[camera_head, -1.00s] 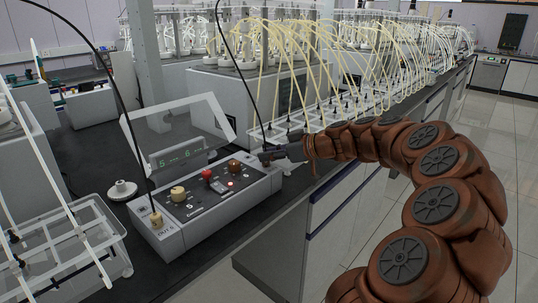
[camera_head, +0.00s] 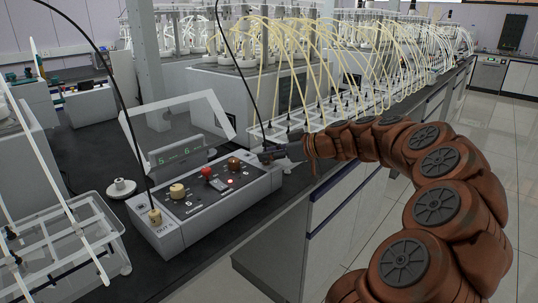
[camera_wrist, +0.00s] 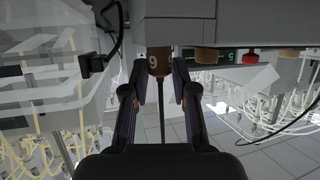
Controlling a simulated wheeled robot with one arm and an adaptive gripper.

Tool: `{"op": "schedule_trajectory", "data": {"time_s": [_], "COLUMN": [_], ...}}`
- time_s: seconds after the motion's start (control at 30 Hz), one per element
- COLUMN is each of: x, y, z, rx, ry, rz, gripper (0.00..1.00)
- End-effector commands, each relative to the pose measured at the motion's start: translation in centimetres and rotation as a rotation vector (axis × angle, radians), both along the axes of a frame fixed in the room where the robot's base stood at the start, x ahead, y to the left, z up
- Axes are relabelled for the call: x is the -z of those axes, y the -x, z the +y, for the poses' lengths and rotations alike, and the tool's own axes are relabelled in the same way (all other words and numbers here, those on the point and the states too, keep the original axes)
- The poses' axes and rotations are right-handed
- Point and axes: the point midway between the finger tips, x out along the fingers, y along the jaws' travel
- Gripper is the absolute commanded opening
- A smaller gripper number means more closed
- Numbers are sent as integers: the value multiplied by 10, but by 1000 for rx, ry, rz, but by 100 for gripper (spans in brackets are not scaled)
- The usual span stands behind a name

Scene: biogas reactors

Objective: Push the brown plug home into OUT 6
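In the wrist view, which is upside down, the brown plug (camera_wrist: 159,63) carries an inverted 6, and a dark cable runs from it towards my gripper. Its far end meets the grey housing of the control box (camera_wrist: 178,22), where OUT 6 is hidden. My gripper (camera_wrist: 161,75) has one fingertip on each side of the plug. Whether the pads touch it I cannot tell. In the head view my gripper (camera_head: 268,154) is at the right end of the control box (camera_head: 186,238) and hides the plug there.
A pale plug (camera_head: 155,216) with a cable sits at OUT 5. The box top has a cream knob (camera_head: 177,191), a red button (camera_head: 207,173) and a brown knob (camera_head: 233,163). A clear lid (camera_head: 180,130) stands raised behind. A white rack (camera_head: 60,235) is at left.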

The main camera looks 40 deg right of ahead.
Motion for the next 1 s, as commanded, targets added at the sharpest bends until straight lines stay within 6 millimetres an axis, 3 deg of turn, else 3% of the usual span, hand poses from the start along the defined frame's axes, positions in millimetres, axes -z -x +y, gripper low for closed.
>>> {"op": "schedule_trajectory", "data": {"time_s": [0.2,0.57,0.77,1.0], "x": [0,-1,-11,-28], "y": [0,2,22,60], "z": [0,-2,-13,-32], "rx": [0,1,5,2], "ry": [0,0,1,0], "rz": [0,0,-2,-1], "gripper": [52,52,52,52]}}
